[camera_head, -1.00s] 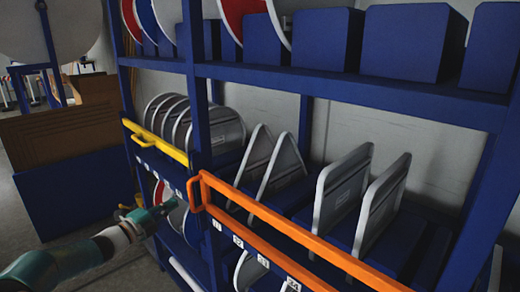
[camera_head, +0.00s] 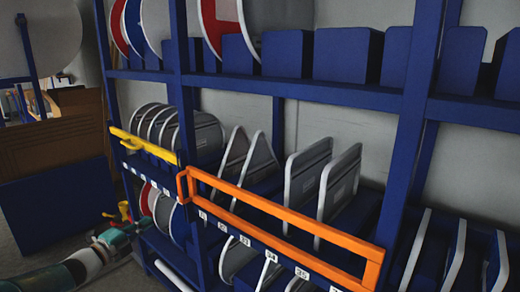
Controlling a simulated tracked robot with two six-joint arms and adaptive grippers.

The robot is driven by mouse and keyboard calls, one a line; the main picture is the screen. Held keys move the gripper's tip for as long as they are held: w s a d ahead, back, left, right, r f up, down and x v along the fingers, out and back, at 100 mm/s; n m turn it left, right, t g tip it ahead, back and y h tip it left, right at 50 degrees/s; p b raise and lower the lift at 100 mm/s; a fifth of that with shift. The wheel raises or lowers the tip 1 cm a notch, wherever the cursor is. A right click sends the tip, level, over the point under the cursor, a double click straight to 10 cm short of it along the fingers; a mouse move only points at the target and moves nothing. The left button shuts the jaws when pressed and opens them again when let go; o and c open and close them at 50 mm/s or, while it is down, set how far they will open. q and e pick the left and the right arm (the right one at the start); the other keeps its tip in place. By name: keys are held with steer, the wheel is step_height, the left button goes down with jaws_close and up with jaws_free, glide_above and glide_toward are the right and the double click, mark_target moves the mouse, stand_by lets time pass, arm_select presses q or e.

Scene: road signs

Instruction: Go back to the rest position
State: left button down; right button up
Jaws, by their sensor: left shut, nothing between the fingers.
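My left arm comes in from the lower left. My left gripper (camera_head: 143,226) is small and partly dark at the arm's end, shut and empty. In the picture it lies in front of the lower left part of the blue rack (camera_head: 188,100), near round signs (camera_head: 162,210) on the lower shelf. I cannot tell whether it touches the rack. My right gripper is not in view.
The rack holds round signs (camera_head: 208,140), triangular signs (camera_head: 262,160) and rectangular signs (camera_head: 338,183). An orange bar (camera_head: 290,218) and a yellow bar (camera_head: 145,147) run along its front. A brown and blue box (camera_head: 50,205) stands at left. Grey floor shows at lower left.

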arm_select(q)
steer(key=s+d+f+n+g+h+p, duration=0.1)
steer(key=s+d+f+n+g+p, duration=0.1)
steer(key=d+f, duration=0.75)
steer(key=s+d+f+n+g+y, duration=0.1)
steer(key=s+d+f+n+g, duration=0.1)
steer(key=s+d+f+n, duration=0.4)
steer(key=s+d+f+n+g+y, duration=0.1)
steer(key=s+d+f+n+g, duration=0.15)
steer(key=s+f, duration=0.4)
steer(key=s+d+f+n+g+y, duration=0.1)
steer(key=s+f+n+g, duration=0.2)
steer(key=s, duration=0.6)
steer(key=s+f+n+g+y+p, duration=0.1)
steer(key=s+f+n+g, duration=0.2)
steer(key=s, duration=0.6)
steer(key=s+d+f+n+g, duration=0.1)
steer(key=s+f+n+g, duration=0.2)
steer(key=s+f+n, duration=0.3)
steer(key=s+n, duration=0.2)
steer(key=s, duration=0.2)
steer(key=shift+d+f+y, duration=0.35)
steer(key=shift+f+y, duration=0.05)
steer(key=shift+s+n, duration=0.1)
steer(key=shift+n, duration=0.15)
